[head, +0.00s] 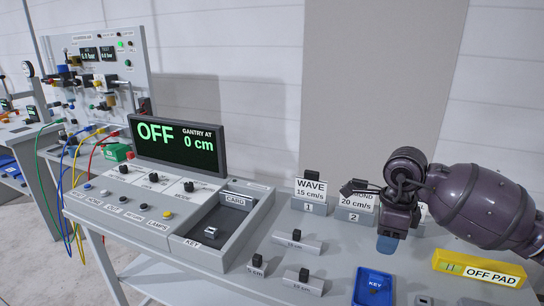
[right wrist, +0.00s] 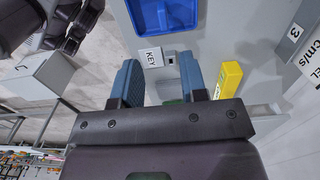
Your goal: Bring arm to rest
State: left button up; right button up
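My right gripper (head: 387,240) hangs over the right part of the console, its arm coming in from the right edge. In the right wrist view its two blue fingers (right wrist: 160,85) stand well apart with nothing held between them. A small grey key fixture (right wrist: 171,58) with a KEY label (right wrist: 151,57) shows beyond the fingers, apart from them. A dark part of mine at the upper left of the right wrist view looks like the left arm; its fingers cannot be made out.
Small black-knobbed sliders and numbered label stands, such as WAVE (head: 310,190), surround my right gripper. A hose panel (head: 98,70) stands at the left.

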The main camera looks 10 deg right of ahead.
jog(key=s+a+f+y, duration=0.1)
jog(key=s+a+y, duration=0.1)
jog(key=a+y, duration=0.4)
jog(key=s+a+f+y, duration=0.2)
jog(key=a+y, duration=0.1)
jog(key=a, duration=0.5)
jog(key=s+a+r+m+t+y, duration=0.1)
jog(key=a+r+m+t+y, duration=0.4)
jog(key=r+m+t+y, duration=0.5)
jog(key=s+d+f+m+t+h, duration=0.1)
jog(key=d+f+m+t+h, duration=0.45)
jog(key=m+h, duration=0.7)
jog(key=s+d+f+m+t+h, duration=0.15)
jog(key=d+f+m+h, duration=0.6)
jog(key=m, duration=0.95)
jog(key=s+d+f+m+g, duration=0.1)
jog(key=s+f+m+g, duration=0.3)
jog(key=s+f+g, duration=0.45)
jog(key=s+d+f+m+g, duration=0.1)
jog(key=s+f+m+g, duration=0.35)
jog(key=s, duration=0.75)
jog(key=w+f+n+t, duration=0.1)
jog(key=w+f+t, duration=0.6)
jog(key=f, duration=0.3)
jog(key=shift+w+f+y, duration=0.2)
jog(key=shift+w+y, duration=0.05)
jog(key=shift+y, duration=0.05)
